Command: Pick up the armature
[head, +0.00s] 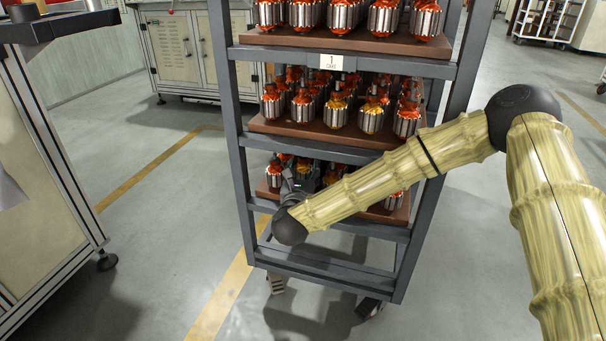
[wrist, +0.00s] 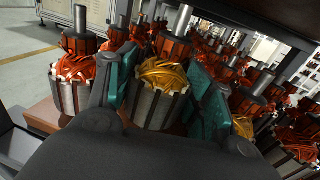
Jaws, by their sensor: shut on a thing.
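In the wrist view my gripper (wrist: 165,95) has its two teal-padded fingers on either side of an armature (wrist: 163,80) with a yellow-gold winding and a metal shaft. The gripper is shut on this armature. The armature is upright among the others at the front of its tray, and whether it touches the tray is hidden. In the head view my gripper (head: 305,172) reaches into the lowest loaded shelf of the rack, and my arm hides much of it. An orange-wound armature (wrist: 75,80) stands just left of the gripper.
The grey rack (head: 345,272) holds several brown trays of armatures, with a shelf bar (head: 340,139) above my gripper. More armatures (wrist: 285,130) stand close on the right and behind. A bench (head: 50,190) is at the left. The floor (head: 165,225) between is clear.

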